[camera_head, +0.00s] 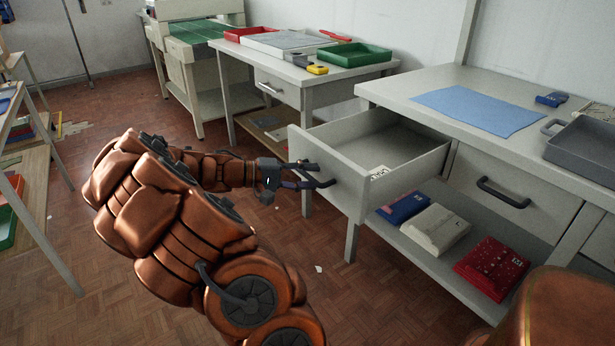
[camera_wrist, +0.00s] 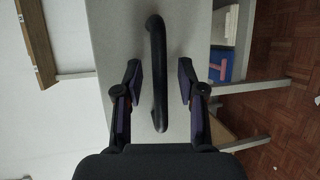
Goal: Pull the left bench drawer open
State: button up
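The left bench drawer (camera_head: 335,172) is grey and stands pulled far out of the bench (camera_head: 400,92). Its inside is mostly empty, with a small black-and-white piece near the front. My gripper (camera_head: 312,175) is at the outer face of the drawer front. In the wrist view my gripper (camera_wrist: 158,82) is open, with a finger on each side of the drawer's dark bar handle (camera_wrist: 156,45). Gaps show between the handle and both fingers. The drawer front (camera_wrist: 108,45) fills the middle of that view.
A shut drawer with a dark handle (camera_head: 502,193) is to the right. A blue cloth (camera_head: 480,110) and grey tray (camera_head: 585,150) lie on the bench top. Blue, white and red packs (camera_head: 490,268) lie on the shelf below. Another table (camera_head: 290,72) stands behind; floor is open front-left.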

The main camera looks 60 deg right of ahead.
jog(key=v, duration=1.2)
dwell(0.3)
jog(key=s+a+r+n+t+y+p, duration=0.2)
jog(key=s+a+r+t+y+p, duration=0.3)
jog(key=a+r+p, duration=0.6)
jog(key=s+a+r+n+t+y+p, duration=0.1)
jog(key=s+a+r+n+t+p, duration=0.1)
jog(key=a+p, duration=0.4)
jog(key=s+a+r+n+t+y+p, duration=0.2)
jog(key=s+a+r+n+p, duration=0.1)
jog(key=a, duration=0.8)
jog(key=s+a+r+n+t+y+p, duration=0.1)
jog(key=s+a+r+p, duration=0.3)
jog(key=a+p, duration=0.4)
jog(key=shift+a+r+n+t+y+p, duration=0.3)
jog(key=shift+a+r+n+t+p, duration=0.1)
jog(key=shift+a+r+n, duration=0.4)
jog(key=shift+s+d, duration=0.15)
jog(key=shift+d, duration=0.1)
